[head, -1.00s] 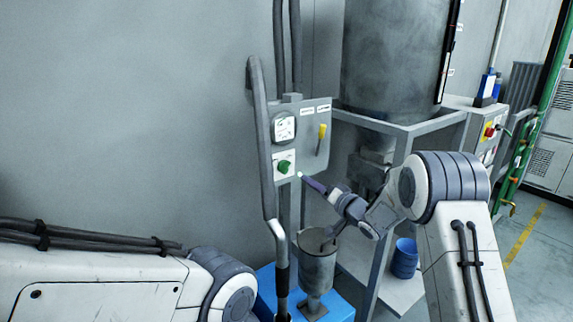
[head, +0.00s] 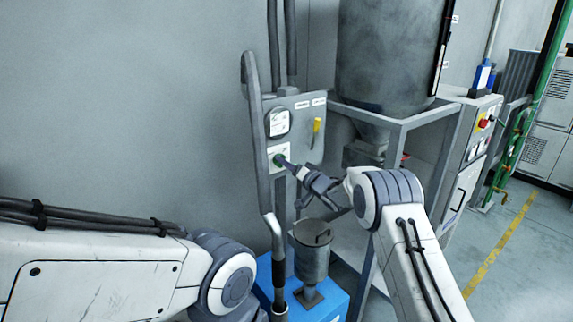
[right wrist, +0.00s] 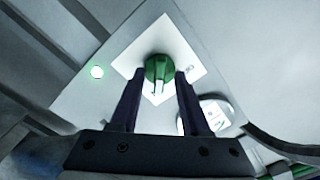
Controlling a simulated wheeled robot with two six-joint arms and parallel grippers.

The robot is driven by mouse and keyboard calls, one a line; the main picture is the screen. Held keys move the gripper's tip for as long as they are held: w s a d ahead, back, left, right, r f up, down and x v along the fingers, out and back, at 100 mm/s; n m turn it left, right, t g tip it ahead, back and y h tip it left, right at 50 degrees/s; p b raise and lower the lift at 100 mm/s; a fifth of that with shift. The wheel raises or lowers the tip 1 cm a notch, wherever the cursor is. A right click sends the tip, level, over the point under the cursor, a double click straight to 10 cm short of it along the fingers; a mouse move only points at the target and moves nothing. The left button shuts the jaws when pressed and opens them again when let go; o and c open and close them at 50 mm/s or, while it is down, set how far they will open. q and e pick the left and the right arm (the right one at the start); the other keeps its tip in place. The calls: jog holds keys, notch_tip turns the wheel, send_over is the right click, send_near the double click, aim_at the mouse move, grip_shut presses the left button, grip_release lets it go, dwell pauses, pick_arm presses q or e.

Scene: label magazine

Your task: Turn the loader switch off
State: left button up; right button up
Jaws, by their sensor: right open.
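The grey control panel (head: 302,116) stands beside the wall. On it is a green rotary knob (head: 279,158) on a white square plate, partly covered by my gripper in the head view. In the right wrist view the knob (right wrist: 158,68) shows clearly, with a pale pointer mark towards the bottom of the picture. My right gripper (head: 287,164) is open at the knob. In the right wrist view its dark fingers (right wrist: 159,84) lie either side of the knob's lower part; I cannot tell if they touch it. My left gripper is out of view.
A grey pipe (head: 258,140) runs upright just left of the panel. A metal hopper frame (head: 398,124) stands to the right, a small canister (head: 311,258) below.

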grip_shut()
jog(key=shift+n+b, duration=6.8)
jog(key=shift+n, duration=2.2)
